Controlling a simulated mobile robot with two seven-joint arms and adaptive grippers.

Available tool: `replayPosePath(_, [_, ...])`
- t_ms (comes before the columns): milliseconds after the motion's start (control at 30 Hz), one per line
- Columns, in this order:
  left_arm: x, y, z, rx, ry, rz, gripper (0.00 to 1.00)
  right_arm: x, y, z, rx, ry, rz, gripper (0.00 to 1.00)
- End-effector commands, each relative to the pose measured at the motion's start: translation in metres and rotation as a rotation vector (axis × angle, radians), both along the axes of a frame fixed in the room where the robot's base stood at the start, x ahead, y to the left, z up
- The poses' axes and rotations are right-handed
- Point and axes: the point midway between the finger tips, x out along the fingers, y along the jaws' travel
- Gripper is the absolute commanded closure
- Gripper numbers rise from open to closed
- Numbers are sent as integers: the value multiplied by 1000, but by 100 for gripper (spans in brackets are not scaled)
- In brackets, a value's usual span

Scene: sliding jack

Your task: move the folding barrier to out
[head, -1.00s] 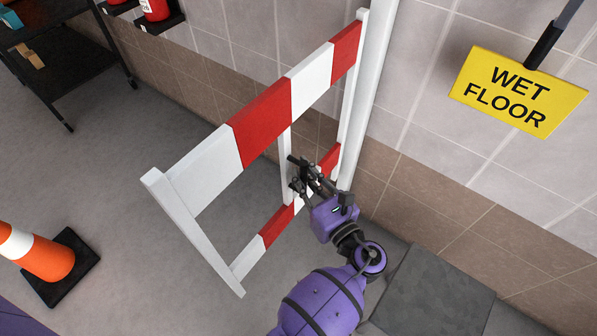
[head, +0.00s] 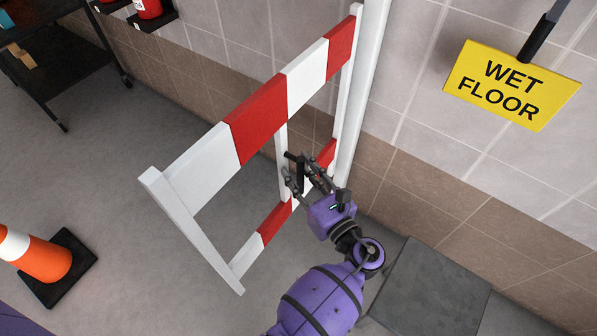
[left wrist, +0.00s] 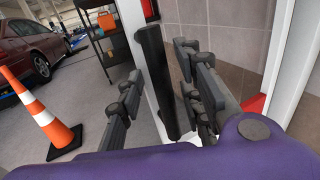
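The folding barrier (head: 258,119) has red and white boards on a white frame and stands out from a white post at the wall. It has a dark upright handle (left wrist: 158,85) by its middle white upright. My left gripper (head: 303,178) is at this handle. In the left wrist view my left gripper (left wrist: 160,85) has its fingers apart, one on each side of the handle. A gap shows on the handle's right side; whether the left finger touches it, I cannot tell. My right gripper is not in view.
An orange and white cone (head: 38,258) stands on the floor at the left. A dark shelf cart (head: 62,70) is at the far left. A yellow wet floor sign (head: 512,85) is at the right by the tiled wall. A grey block (head: 432,290) lies below it.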

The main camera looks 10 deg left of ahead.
Motion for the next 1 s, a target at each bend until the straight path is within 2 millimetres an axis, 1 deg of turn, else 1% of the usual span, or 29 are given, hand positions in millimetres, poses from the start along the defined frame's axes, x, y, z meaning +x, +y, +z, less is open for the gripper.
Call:
replayPosePath(167, [-19,-16,-1,-2,2,-1,66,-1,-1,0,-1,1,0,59])
replayPosePath(400, [-59,-50,-1,-2,4,-1,66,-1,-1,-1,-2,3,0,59])
replayPosePath(600, [-83,-69,-1,0,4,1,66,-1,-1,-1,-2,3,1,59])
replayPosePath(767, [-90,-75,-1,-1,2,1,66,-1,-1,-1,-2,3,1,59])
replayPosePath(1000, [-91,-76,-1,0,1,1,66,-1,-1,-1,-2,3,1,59])
